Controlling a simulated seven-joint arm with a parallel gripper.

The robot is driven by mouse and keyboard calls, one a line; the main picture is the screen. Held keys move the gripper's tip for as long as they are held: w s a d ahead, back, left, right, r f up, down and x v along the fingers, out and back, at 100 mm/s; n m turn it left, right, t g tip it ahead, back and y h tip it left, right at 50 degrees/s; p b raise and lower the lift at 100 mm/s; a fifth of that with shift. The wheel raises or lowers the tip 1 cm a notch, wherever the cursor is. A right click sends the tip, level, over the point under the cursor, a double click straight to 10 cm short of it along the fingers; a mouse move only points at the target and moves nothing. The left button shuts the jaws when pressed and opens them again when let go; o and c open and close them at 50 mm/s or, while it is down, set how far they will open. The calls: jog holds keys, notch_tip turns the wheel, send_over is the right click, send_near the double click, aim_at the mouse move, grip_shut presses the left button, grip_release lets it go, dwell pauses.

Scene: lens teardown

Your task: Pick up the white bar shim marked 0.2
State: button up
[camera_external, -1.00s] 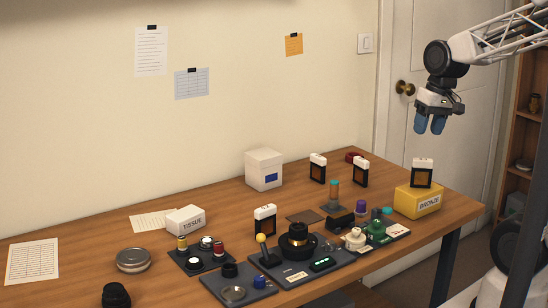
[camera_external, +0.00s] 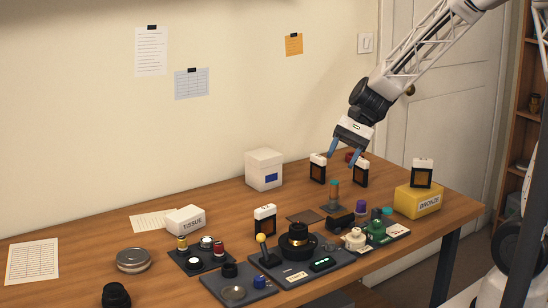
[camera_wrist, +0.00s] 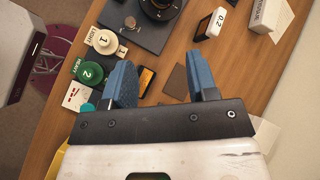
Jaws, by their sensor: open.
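The white bar shim marked 0.2 (camera_wrist: 209,24) shows near the top of the wrist view, on a dark upright frame beside the tissue box. In the external view the matching white-topped frame (camera_external: 265,212) stands mid-table, behind the black dial base; its mark is too small to read there. My gripper (camera_external: 344,155) is above the back right of the table, tilted, well right of that shim and apart from it. In the wrist view my gripper (camera_wrist: 159,62) is open, with its blue fingers apart and nothing between them.
Similar white-topped frames stand at the back (camera_external: 318,162), beside it (camera_external: 361,166), and on the yellow BRONZE box (camera_external: 418,202). The black dial (camera_external: 298,240) and yellow-ball lever (camera_external: 262,240) stand before the shim. The tissue box (camera_external: 186,219) is left.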

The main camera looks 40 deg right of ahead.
aim_at(273, 205)
jog(key=w+a+f+m+y, duration=0.4)
jog(key=w+a+f+m, duration=0.3)
jog(key=w+a+f, duration=0.3)
notch_tip(273, 205, down, 2)
jog(key=shift+w+a+f+m+t+y, duration=0.1)
jog(key=shift+w+a+m+t+y, duration=0.1)
jog(key=shift+m+t+y, duration=0.15)
jog(key=shift+a, duration=0.1)
jog(key=shift+x, duration=1.2)
jog(key=shift+s+a, duration=0.1)
jog(key=shift+x, duration=2.5)
jog(key=shift+c, duration=0.4)
